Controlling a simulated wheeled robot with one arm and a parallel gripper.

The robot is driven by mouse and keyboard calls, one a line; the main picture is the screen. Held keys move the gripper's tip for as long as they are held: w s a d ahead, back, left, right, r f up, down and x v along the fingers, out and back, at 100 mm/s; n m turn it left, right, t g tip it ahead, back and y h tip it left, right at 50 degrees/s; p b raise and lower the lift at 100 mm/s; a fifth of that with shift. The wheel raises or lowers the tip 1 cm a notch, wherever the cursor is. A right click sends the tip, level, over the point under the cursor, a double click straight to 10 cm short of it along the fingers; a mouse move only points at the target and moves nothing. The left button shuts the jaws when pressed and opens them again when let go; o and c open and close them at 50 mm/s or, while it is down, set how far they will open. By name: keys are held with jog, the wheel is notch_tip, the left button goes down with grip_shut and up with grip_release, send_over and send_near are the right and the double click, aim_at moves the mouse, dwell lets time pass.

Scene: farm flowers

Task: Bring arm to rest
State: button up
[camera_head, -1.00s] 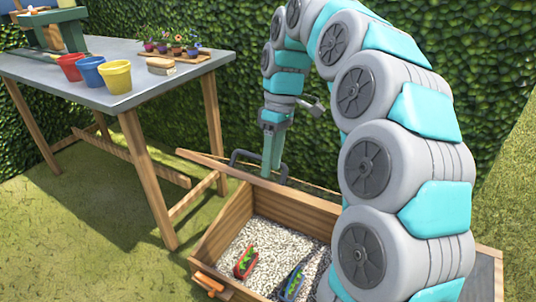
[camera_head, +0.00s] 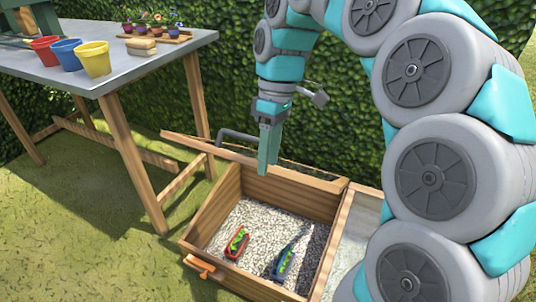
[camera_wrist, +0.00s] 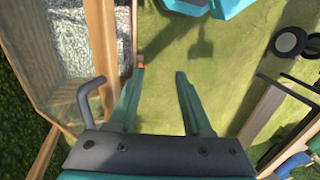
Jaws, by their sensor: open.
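My arm arches over from the right in the head view, with my gripper (camera_head: 268,155) pointing down above the back edge of a wooden box. In the wrist view my gripper (camera_wrist: 158,85) shows two green fingers spread apart with nothing between them. Grass lies beneath the fingers there. The wooden box (camera_head: 222,207) holds pale gravel (camera_head: 262,228). A red item with green filling (camera_head: 236,243) and a blue item with green filling (camera_head: 284,264) lie on the gravel.
A grey-topped table (camera_head: 135,57) stands at the left. It holds a red pot (camera_head: 44,53), a blue pot (camera_head: 67,54), a yellow pot (camera_head: 94,58), a brush-like block (camera_head: 141,46) and a tray of flowers (camera_head: 160,37). A hedge (camera_head: 345,115) stands behind. Grass at the left is clear.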

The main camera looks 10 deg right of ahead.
jog(key=s+d+f+m+h, duration=0.1)
jog(key=s+f+m, duration=0.4)
jog(key=s, duration=0.7)
jog(key=s+d+f+m, duration=0.3)
jog(key=s+f+m, duration=0.2)
jog(key=s, duration=0.6)
notch_tip(320, 180, down, 3)
jog(key=shift+s+r+h, duration=0.15)
jog(key=shift+s+h, duration=0.2)
jog(key=shift+h, duration=0.05)
